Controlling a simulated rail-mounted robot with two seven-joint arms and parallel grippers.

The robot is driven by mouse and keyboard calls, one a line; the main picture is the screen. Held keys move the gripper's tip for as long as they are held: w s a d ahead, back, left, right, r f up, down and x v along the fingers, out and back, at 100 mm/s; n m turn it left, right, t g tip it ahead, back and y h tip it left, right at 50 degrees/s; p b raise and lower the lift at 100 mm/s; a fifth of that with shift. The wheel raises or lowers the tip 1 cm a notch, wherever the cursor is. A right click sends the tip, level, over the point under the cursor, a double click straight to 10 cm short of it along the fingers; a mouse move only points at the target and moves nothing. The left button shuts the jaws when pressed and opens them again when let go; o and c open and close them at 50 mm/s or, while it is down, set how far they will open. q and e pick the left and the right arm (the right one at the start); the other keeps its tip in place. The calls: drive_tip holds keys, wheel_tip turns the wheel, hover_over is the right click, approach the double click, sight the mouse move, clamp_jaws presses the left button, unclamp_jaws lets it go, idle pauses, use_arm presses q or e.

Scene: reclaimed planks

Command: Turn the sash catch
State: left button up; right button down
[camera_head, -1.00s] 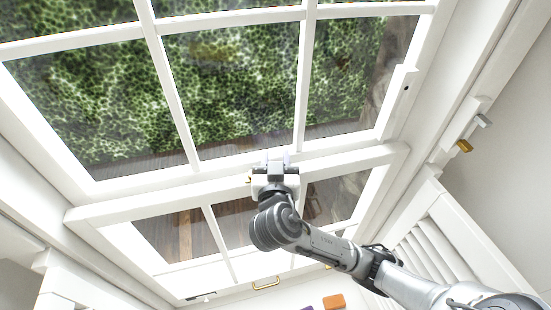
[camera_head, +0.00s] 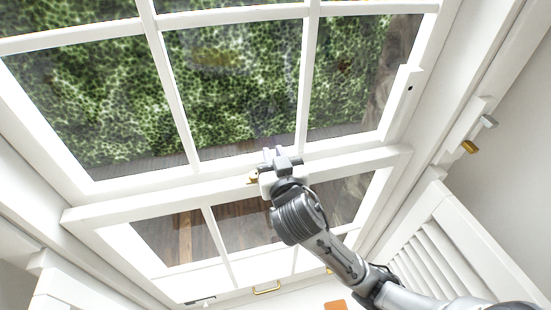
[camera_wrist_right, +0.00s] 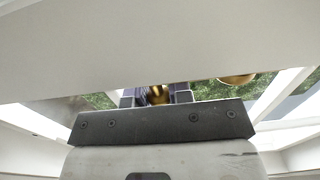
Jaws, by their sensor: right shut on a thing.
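The sash catch is brass and sits on the white meeting rail of the window. Part of the sash catch (camera_head: 253,179) shows just left of my right gripper (camera_head: 274,155) in the head view. My right gripper is at the meeting rail, its fingers pointing up the picture. In the right wrist view, a brass part (camera_wrist_right: 158,94) is between the two dark fingers, which are shut on it. A rounded brass piece (camera_wrist_right: 238,79) shows to the right, partly covered by a pale rail. Much of the catch is hidden by the gripper and that rail. My left gripper is not in view.
The white-framed window (camera_head: 120,210) fills most of the head view. A brass pull (camera_head: 266,287) is on the lower sash. A louvred shutter (camera_head: 440,250) stands at the right, below a brass and grey fitting (camera_head: 470,146). An orange block (camera_head: 335,305) lies at the bottom edge.

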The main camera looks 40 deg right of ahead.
drive_tip(key=c, duration=1)
unclamp_jaws()
drive_tip(key=shift+c, duration=0.2)
